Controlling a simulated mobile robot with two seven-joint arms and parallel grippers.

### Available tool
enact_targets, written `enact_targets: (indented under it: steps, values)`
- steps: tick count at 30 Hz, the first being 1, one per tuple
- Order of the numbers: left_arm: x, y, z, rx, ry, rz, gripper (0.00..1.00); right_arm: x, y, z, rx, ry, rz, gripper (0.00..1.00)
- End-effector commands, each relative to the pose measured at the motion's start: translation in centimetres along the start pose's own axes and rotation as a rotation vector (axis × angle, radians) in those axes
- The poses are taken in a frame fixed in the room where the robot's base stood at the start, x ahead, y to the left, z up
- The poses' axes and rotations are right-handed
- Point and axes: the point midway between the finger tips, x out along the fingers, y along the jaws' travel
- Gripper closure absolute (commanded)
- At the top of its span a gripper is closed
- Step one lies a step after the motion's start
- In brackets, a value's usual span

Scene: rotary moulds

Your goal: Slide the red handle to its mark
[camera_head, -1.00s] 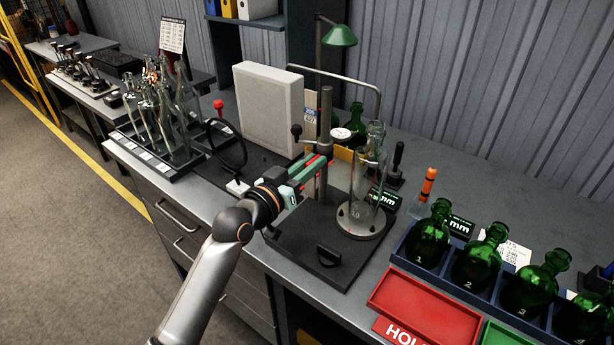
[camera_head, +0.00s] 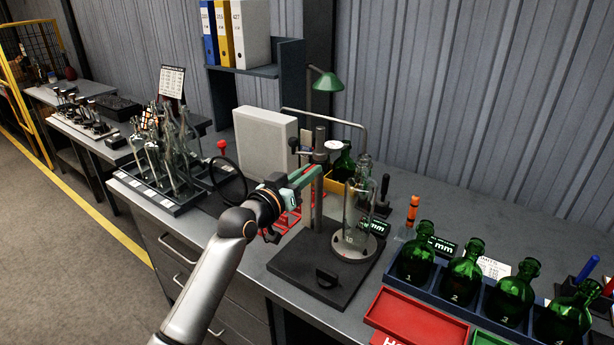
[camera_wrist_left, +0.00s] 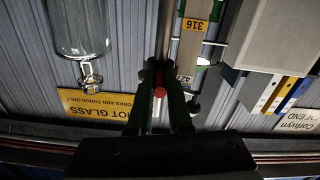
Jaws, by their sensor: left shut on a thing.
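My left gripper (camera_head: 312,176) is at the upright grey column (camera_head: 319,190) of the bottle stand, on its left side, high up near the top. In the left wrist view a small round red end (camera_wrist_left: 160,92), which I take for the red handle, shows between the two dark fingers, which are shut on it. In the head view the handle is hidden by the gripper. A round white dial (camera_head: 335,145) sits near the column's top. I cannot make out the mark. My right gripper is not in view.
A clear bottle (camera_head: 361,215) stands on a round plate on the dark base (camera_head: 300,265), right of the column. Green bottles (camera_head: 465,275) in a blue rack and a red tray (camera_head: 415,320) are at the right. A grey box (camera_head: 265,145) and a glassware rack are at the left.

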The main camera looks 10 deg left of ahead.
Motion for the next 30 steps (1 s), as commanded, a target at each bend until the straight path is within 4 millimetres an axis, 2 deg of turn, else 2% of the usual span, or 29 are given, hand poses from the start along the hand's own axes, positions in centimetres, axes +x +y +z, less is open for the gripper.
enact_targets:
  steps: [2,3,11,22,26,30]
  values:
    - [0.0,0.1,-0.5,0.001,0.011,0.001,1.00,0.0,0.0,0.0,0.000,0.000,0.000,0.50]
    - [0.0,0.1,-0.5,0.001,0.011,0.001,0.80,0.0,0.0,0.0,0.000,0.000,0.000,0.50]
    - [0.0,0.0,-0.2,0.000,0.005,0.000,0.53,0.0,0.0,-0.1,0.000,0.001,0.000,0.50]
    - [-0.7,0.0,-0.1,0.000,0.003,0.000,0.53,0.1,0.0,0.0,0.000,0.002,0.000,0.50]
    - [-2.2,-0.1,0.0,0.000,0.003,-0.001,0.53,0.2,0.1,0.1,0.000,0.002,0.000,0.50]
    - [-4.7,-0.1,0.1,0.002,0.002,-0.001,0.53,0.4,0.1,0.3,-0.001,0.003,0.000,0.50]
